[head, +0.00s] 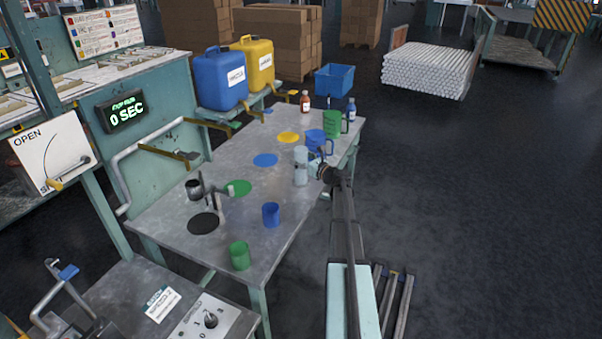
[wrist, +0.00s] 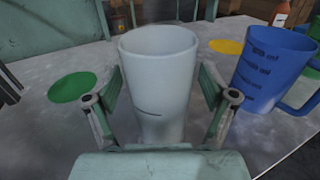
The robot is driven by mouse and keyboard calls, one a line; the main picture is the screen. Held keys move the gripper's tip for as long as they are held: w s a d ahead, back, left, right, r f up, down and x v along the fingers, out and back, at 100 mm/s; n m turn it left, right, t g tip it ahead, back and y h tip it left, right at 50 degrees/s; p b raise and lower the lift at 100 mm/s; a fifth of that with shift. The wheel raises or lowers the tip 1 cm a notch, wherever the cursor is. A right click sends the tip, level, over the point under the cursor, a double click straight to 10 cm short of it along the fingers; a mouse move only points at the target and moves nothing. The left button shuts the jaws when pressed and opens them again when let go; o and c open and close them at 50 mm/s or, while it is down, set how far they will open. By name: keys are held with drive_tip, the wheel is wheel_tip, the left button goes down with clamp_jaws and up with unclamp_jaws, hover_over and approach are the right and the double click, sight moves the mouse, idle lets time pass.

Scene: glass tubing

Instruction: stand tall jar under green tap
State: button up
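A tall pale grey jar (head: 301,168) stands upright on the metal table, in the middle of its right half. In the wrist view the jar (wrist: 158,90) fills the centre, wide at the top and narrower below. My gripper (head: 323,172) is at the jar's right side in the head view. In the wrist view its two fingers (wrist: 160,95) are spread on either side of the jar, with a visible gap on each side. A green disc (head: 238,187) lies on the table to the left. I cannot clearly pick out a green tap above it.
A blue measuring jug (head: 315,141) and a green jug (head: 333,124) stand behind the jar. Blue (head: 265,160), yellow (head: 288,137) and black (head: 203,223) discs lie on the table. A blue cup (head: 271,214) and green cup (head: 240,255) stand nearer. Bottles stand at the back.

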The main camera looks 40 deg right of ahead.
clamp_jaws()
drive_tip(key=shift+r, duration=0.15)
